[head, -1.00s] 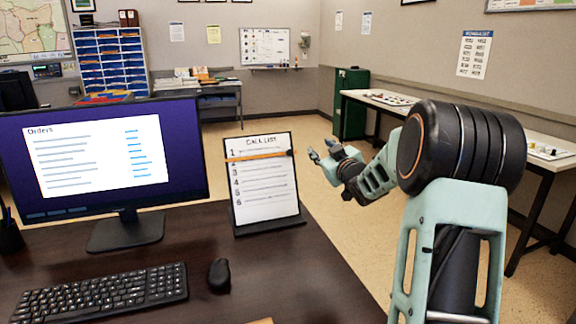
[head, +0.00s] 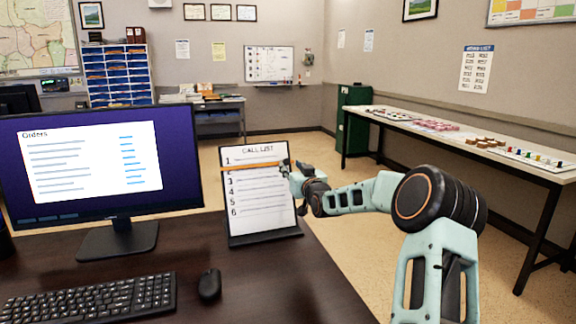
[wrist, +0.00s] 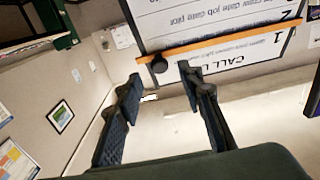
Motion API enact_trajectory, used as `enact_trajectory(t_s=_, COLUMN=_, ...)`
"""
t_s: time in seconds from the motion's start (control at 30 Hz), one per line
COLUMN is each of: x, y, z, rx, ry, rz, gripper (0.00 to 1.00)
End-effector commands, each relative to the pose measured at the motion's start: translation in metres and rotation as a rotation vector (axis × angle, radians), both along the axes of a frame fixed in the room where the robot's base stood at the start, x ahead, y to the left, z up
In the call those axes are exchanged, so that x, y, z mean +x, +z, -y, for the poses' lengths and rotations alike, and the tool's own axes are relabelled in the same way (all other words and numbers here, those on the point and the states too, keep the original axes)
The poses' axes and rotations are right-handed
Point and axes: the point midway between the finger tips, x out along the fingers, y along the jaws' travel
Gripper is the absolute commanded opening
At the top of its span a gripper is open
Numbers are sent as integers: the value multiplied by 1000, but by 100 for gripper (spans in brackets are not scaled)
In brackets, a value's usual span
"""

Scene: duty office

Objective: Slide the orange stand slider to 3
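The call list stand (head: 262,205) is upright on the dark desk, holding a white sheet with numbered lines. Its orange slider (head: 250,167) is a thin bar lying across the sheet between lines 1 and 2. In the wrist view the sheet is upside down and the slider (wrist: 225,40) runs across it, with a dark round knob (wrist: 158,63) near its left end there. My gripper (wrist: 160,74) is open, its two fingers apart with the knob just beyond and between the tips. In the head view my gripper (head: 285,168) is at the stand's right edge; contact cannot be told.
A monitor (head: 100,165) stands left of the stand, with a keyboard (head: 95,298) and mouse (head: 209,284) in front. A side table (head: 480,155) with small items is along the right wall. The desk in front of the stand is clear.

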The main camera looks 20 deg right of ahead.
Motion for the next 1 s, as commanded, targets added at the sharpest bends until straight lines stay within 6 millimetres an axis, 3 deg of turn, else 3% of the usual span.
enact_trajectory(t_s=0.3, x=34, y=0, z=-1, rx=0, ry=1, rz=0, gripper=35)
enact_trajectory(t_s=0.77, x=41, y=0, z=0, rx=-1, ry=0, rz=-1, gripper=35)
enact_trajectory(t_s=1.0, x=41, y=0, z=0, rx=-1, ry=0, rz=-1, gripper=8)
